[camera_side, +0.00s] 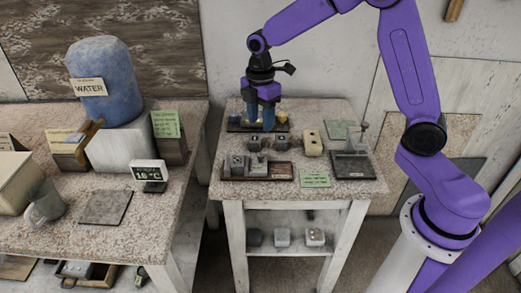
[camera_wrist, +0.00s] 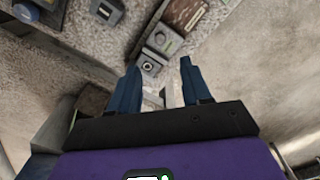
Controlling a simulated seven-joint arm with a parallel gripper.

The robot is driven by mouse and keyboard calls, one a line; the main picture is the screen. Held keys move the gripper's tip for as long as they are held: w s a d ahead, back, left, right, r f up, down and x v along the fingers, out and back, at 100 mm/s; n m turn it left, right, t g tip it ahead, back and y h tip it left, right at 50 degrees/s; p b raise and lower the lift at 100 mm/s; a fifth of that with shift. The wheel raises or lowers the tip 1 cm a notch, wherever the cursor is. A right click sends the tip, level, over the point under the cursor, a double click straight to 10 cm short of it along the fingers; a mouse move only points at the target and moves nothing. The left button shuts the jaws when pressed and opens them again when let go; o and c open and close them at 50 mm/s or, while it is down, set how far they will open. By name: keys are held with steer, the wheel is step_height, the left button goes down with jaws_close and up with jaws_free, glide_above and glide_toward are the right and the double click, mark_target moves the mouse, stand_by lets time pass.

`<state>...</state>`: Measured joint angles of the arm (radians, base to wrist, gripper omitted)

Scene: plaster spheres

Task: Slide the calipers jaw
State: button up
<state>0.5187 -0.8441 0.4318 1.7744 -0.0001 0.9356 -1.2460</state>
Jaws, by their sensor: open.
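My gripper (camera_side: 262,124) is over the back part of the small table (camera_side: 228,192), pointing down. In the wrist view, its two blue fingers (camera_wrist: 159,67) are apart. A pale grey metallic piece (camera_wrist: 164,97) shows between them, partly hidden by my gripper body. It may be part of the calipers, but I cannot tell for sure. I cannot tell whether the fingers touch it. In the side view, the calipers cannot be made out; a dark tray (camera_side: 236,125) behind the fingers is partly covered by them.
Small grey blocks (camera_side: 254,144), a beige block (camera_side: 312,143), a brown-edged tray (camera_side: 281,172) and a dark stand with an upright (camera_side: 352,166) are in front and to the right. A green card (camera_side: 315,180) lies near the front edge. A blue water container (camera_side: 103,90) stands left.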

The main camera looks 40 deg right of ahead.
mark_target(260, 155)
step_height(260, 155, down, 11)
steer(key=shift+f, duration=0.1)
stand_by(0.3)
